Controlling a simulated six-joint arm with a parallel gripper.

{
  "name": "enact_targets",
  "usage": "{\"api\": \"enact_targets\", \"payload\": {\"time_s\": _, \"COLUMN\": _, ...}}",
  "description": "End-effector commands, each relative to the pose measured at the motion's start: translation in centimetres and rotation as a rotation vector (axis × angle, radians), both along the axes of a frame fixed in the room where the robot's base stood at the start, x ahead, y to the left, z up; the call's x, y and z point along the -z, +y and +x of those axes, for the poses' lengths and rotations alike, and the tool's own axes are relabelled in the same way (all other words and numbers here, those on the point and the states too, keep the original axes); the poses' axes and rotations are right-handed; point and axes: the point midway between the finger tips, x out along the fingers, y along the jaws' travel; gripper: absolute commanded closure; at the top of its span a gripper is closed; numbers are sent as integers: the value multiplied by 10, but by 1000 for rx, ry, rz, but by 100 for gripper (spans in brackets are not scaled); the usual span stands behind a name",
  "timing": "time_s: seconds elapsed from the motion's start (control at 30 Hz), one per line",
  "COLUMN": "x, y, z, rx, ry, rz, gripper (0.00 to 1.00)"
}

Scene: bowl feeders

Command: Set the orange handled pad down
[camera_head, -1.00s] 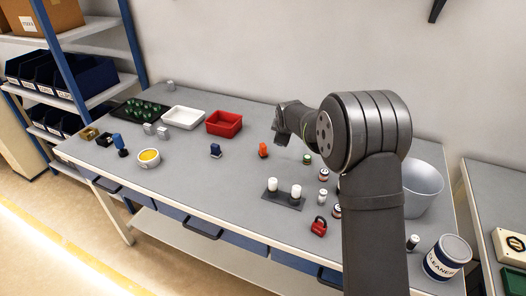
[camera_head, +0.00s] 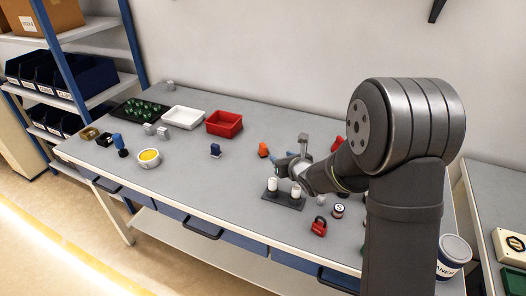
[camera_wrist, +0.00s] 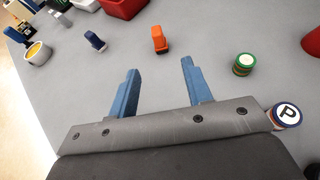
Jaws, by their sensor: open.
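The orange handled pad (camera_head: 263,150) stands on the grey table right of the middle, with a dark base below its orange handle. It also shows in the wrist view (camera_wrist: 159,38), beyond the fingertips and roughly centred between them. My gripper (camera_head: 280,170) is low over the table, on the near side of the pad. In the wrist view its two blue fingers (camera_wrist: 160,67) are spread wide with only bare table between them. The pad is apart from both fingers.
A dark plate (camera_head: 284,201) with white cylinders lies close by my gripper. A blue handled pad (camera_head: 215,150) stands to the left. A green-topped round container (camera_wrist: 243,64) and a P-marked jar (camera_wrist: 286,113) are on the right. A red bin (camera_head: 223,123) stands behind.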

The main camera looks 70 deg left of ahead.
Motion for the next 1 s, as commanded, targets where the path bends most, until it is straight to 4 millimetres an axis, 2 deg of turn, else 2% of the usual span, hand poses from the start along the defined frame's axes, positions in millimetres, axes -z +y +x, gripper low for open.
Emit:
{"api": "enact_targets", "payload": {"time_s": 0.17, "x": 8, "y": 17, "z": -1, "rx": -11, "ry": -13, "rz": 3, "gripper": 55}}
{"api": "enact_targets", "payload": {"time_s": 0.63, "x": 41, "y": 96, "z": -1, "rx": -9, "ry": -10, "rz": 2, "gripper": 55}}
{"api": "enact_targets", "payload": {"time_s": 1.0, "x": 52, "y": 123, "z": -4, "rx": -8, "ry": -10, "rz": 2, "gripper": 55}}
